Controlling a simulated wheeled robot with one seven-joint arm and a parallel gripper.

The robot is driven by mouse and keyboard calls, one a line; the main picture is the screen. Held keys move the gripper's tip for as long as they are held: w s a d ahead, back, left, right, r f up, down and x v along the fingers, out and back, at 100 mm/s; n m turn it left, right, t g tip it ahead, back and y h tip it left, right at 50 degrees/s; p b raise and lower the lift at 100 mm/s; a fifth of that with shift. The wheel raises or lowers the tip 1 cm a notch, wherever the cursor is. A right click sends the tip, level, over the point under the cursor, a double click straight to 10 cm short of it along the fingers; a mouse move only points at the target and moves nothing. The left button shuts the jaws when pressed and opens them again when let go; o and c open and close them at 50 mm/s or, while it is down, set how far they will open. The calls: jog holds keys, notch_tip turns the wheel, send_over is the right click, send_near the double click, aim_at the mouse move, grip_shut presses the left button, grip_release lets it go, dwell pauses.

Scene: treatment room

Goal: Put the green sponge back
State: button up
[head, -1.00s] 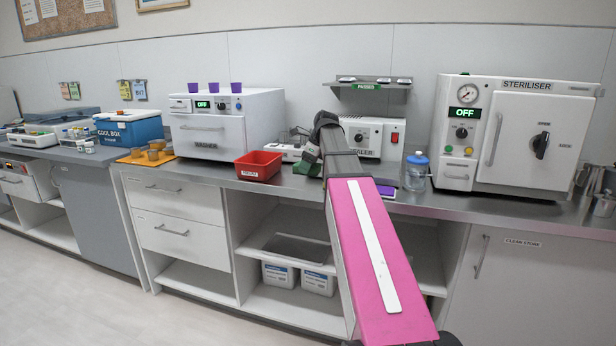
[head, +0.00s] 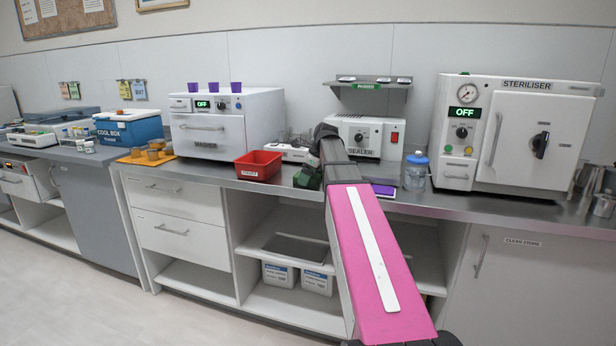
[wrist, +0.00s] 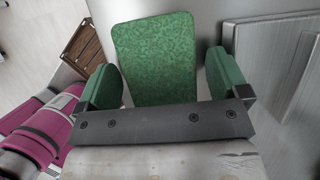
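The green sponge (wrist: 155,55) is a speckled rectangle with rounded corners, seen from above in the wrist view. It lies between the two green finger pads of my gripper (wrist: 163,82) and reaches past them at the top of the picture. My gripper is open, with a narrow gap showing on the right side of the sponge; its near end is hidden by the gripper's dark crossbar. In the head view, my gripper (head: 308,178) is low at the counter, mostly behind my arm, and I cannot make out the sponge there.
A brown slatted wooden piece (wrist: 84,46) is left of the sponge in the wrist view. A red tray (head: 258,166) stands left of my gripper on the steel counter. The sealer (head: 365,138) is behind, and a blue-capped bottle (head: 416,172) is to the right.

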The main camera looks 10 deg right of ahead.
jog(key=v, duration=1.2)
jog(key=shift+r, duration=0.2)
jog(key=shift+a, duration=0.1)
